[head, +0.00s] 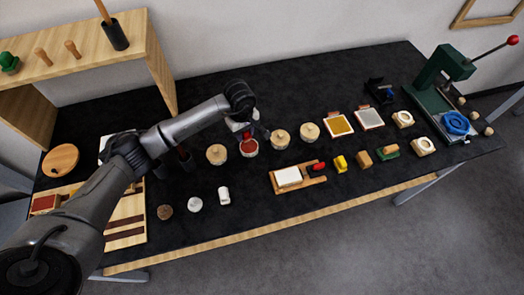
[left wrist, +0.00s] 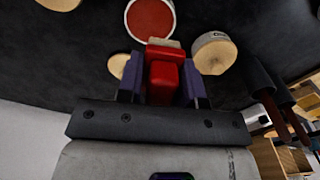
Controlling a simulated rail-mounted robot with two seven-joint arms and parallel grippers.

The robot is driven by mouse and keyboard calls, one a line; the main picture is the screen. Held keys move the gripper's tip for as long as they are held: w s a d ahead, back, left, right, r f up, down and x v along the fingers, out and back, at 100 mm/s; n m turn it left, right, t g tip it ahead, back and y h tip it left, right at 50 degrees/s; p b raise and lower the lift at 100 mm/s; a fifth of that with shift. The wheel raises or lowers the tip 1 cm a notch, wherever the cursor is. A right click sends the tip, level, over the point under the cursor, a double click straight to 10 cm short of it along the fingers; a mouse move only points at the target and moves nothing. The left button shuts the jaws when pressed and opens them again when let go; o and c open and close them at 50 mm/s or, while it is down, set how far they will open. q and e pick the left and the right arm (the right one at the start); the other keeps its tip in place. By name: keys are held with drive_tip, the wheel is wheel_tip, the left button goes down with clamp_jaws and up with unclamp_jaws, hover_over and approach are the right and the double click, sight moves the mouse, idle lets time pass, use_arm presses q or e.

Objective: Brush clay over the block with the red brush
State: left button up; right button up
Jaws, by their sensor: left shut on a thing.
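My left gripper (head: 256,131) is above the row of round pots, near the pot of red clay (head: 249,148). In the left wrist view the gripper (left wrist: 162,92) is shut on the red brush (left wrist: 163,72). The brush's pale tip points at the near edge of the red clay pot (left wrist: 150,18); I cannot tell whether it touches the clay. The white block (head: 289,176) lies on a wooden board (head: 313,183) to the right and nearer the front, with nothing red on its top. My right gripper is not in view.
Lidded pots (head: 217,154) (head: 280,139) stand on both sides of the clay pot. A red-handled tool (head: 318,166) and a yellow piece (head: 340,163) sit right of the block. A green press (head: 440,85) stands at the far right. The dark table's front strip is mostly clear.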

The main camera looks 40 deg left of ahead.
sight(249, 146)
use_arm(q)
drive_tip(key=shift+w+d+f+m, duration=0.1)
drive_tip(key=shift+w+d+m, duration=0.2)
drive_tip(key=shift+w+m, duration=0.25)
drive_tip(key=shift+w+d+m, duration=0.15)
drive_tip(key=shift+w+m, duration=0.05)
drive_tip(key=shift+m, duration=0.15)
drive_tip(key=shift+s+a+f+m, duration=0.15)
drive_tip(key=shift+a+m, duration=0.1)
drive_tip(key=shift+m, duration=0.45)
drive_tip(key=shift+f, duration=0.25)
drive_tip(key=shift+m, duration=0.3)
drive_tip(key=shift+d+f+b, duration=0.1)
drive_tip(key=shift+f+b, duration=1.45)
drive_tip(key=shift+f, duration=1.1)
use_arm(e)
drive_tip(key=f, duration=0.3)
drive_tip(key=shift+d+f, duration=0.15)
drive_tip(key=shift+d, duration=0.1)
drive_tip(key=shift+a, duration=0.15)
use_arm(q)
drive_tip(key=shift+f+b, duration=0.4)
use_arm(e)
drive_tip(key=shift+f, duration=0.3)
